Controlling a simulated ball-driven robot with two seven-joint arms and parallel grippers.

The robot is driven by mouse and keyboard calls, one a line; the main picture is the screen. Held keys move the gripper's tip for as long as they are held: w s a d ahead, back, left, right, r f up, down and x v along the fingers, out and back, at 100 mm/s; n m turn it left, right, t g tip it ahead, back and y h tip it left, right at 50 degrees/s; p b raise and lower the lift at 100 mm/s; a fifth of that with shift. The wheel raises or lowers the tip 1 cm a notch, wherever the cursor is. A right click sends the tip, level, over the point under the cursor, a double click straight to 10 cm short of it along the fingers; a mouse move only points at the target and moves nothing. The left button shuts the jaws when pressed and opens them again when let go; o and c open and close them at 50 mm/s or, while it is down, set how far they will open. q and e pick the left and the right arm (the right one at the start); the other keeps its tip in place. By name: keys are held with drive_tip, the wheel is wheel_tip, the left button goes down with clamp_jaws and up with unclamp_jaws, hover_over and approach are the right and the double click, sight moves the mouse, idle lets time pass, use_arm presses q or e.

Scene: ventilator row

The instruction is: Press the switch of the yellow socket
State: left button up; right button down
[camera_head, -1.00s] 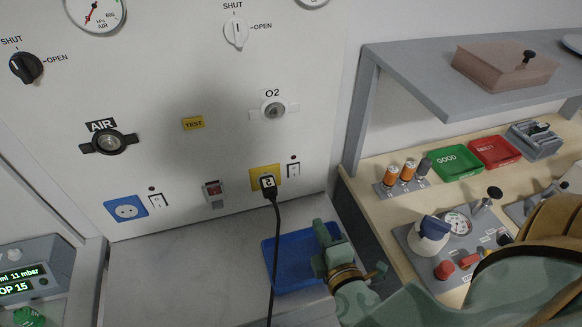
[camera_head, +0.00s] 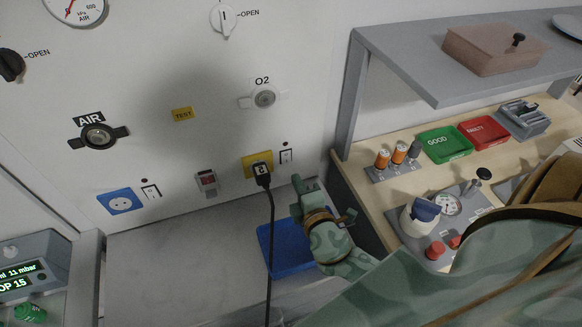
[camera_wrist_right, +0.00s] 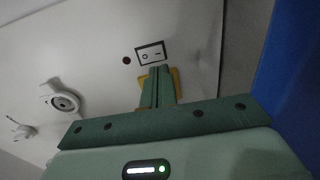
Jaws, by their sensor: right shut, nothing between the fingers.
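The yellow socket (camera_head: 250,160) is on the wall panel with a black plug (camera_head: 262,176) in it and its cord hanging down. Its white rocker switch (camera_head: 286,156) is just to its right, with a dark dot above. In the right wrist view the switch (camera_wrist_right: 151,54) lies just beyond my fingertips, and the yellow socket (camera_wrist_right: 175,76) is partly hidden behind the fingers. My right gripper (camera_head: 299,182) is shut and empty, below the switch; it also shows in the right wrist view (camera_wrist_right: 160,70). I cannot tell whether it touches the panel. My left gripper is out of view.
A blue socket (camera_head: 121,200) with its own switch (camera_head: 151,191) is at the left. A red rocker (camera_head: 207,181) sits between the sockets. A blue tray (camera_head: 284,262) lies below my right gripper. A bench with green (camera_head: 446,144) and red trays (camera_head: 484,132) is at the right.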

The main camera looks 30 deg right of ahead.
sight(287, 162)
drive_tip(key=x, duration=0.5)
drive_tip(key=shift+w, duration=0.3)
